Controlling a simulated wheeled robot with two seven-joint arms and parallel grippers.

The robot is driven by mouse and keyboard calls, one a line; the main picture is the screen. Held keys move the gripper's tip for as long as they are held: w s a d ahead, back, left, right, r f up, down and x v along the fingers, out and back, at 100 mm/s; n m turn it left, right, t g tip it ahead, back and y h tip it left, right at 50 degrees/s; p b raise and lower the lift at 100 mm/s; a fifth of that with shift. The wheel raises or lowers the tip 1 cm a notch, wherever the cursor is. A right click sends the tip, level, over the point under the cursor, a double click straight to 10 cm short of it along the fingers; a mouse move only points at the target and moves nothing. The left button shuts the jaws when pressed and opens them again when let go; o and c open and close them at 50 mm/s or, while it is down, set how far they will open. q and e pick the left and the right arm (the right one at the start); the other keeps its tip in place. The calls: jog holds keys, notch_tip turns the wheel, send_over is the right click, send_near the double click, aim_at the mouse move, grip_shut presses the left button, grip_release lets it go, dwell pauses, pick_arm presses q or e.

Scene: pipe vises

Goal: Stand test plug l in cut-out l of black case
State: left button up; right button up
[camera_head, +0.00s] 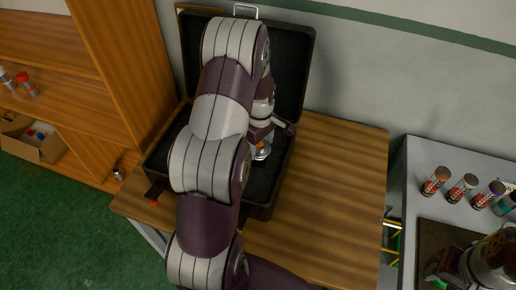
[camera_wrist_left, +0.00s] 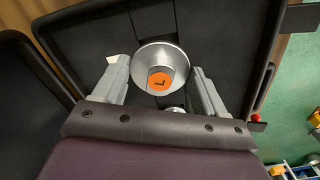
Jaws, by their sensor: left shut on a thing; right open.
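The test plug l (camera_wrist_left: 174,57) is a silver, round-flanged piece with an orange disc marked L. My left gripper (camera_wrist_left: 158,80) is shut on it, with one grey finger on each side. In the head view the plug (camera_head: 262,153) shows below my left gripper (camera_head: 264,136), inside the open black case (camera_head: 262,209). Dark foam with seams lies under the plug. My left arm covers much of the case. I cannot tell whether the plug is in cut-out l or above it. My right gripper (camera_head: 440,270) is at the lower right, open and partly cut off.
The case stands on a wooden table (camera_head: 345,170), clear on its right, with its lid (camera_head: 293,60) raised against the wall. Several capped cylinders (camera_head: 462,188) stand on a grey bench at the right. A wooden shelf (camera_head: 125,60) is close on the left.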

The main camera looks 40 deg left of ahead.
aim_at(258, 152)
pick_arm(q)
jog(key=f, duration=0.1)
jog(key=f+p, duration=0.1)
jog(key=f, duration=0.2)
jog(key=shift+s+a, duration=0.15)
jog(key=shift+a, duration=0.1)
jog(key=shift+a+f, duration=0.15)
jog(key=shift+f, duration=0.15)
